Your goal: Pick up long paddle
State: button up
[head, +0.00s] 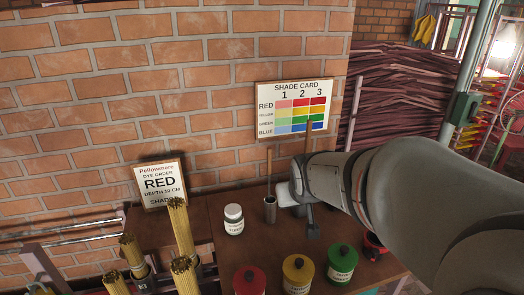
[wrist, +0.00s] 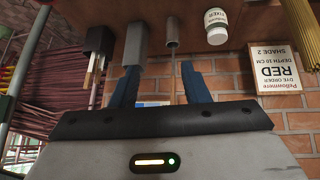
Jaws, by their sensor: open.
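A slim wooden handle (head: 269,165) stands upright in a narrow metal tube (head: 270,211) on the table. It also shows in the wrist view (wrist: 173,80), where it lies between my fingers in the picture, with no visible contact. A second wooden handle (head: 308,134) rises behind my arm; its lower part is hidden. I cannot tell for sure which is the long paddle. My gripper (head: 288,194) is just right of the tube in the head view. In the wrist view my gripper (wrist: 160,68) is open and empty, its two blue fingers spread.
A white jar (head: 233,219) stands left of the tube. Red (head: 249,281), yellow (head: 298,274) and green (head: 342,263) pots stand in front. Bundles of yellow sticks (head: 182,231) are at the left. In the wrist view, a grey block (wrist: 136,45) is close by the left finger.

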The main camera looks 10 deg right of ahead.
jog(key=w+d+t, duration=0.3)
jog(key=w+d, duration=0.2)
jog(key=w, duration=0.4)
jog(key=w+d+t, duration=0.3)
jog(key=w+d, duration=0.2)
jog(key=w, duration=0.4)
jog(key=n+t+y+p, duration=0.1)
jog(key=t+y, duration=0.1)
jog(key=t, duration=0.3)
send_near(309, 142)
jog(key=w, duration=0.3)
jog(key=shift+w+a+r+p, duration=0.2)
jog(key=shift+w+a+p, duration=0.15)
jog(key=shift+w, duration=0.2)
jog(key=w+p, duration=0.1)
jog(key=w, duration=0.2)
jog(key=w+p, duration=0.2)
jog(key=w, duration=0.1)
jog(key=shift+w+d+f, duration=0.15)
jog(key=shift+w+f, duration=0.1)
jog(key=shift+w, duration=0.15)
jog(key=shift+c, duration=0.2)
grip_shut()
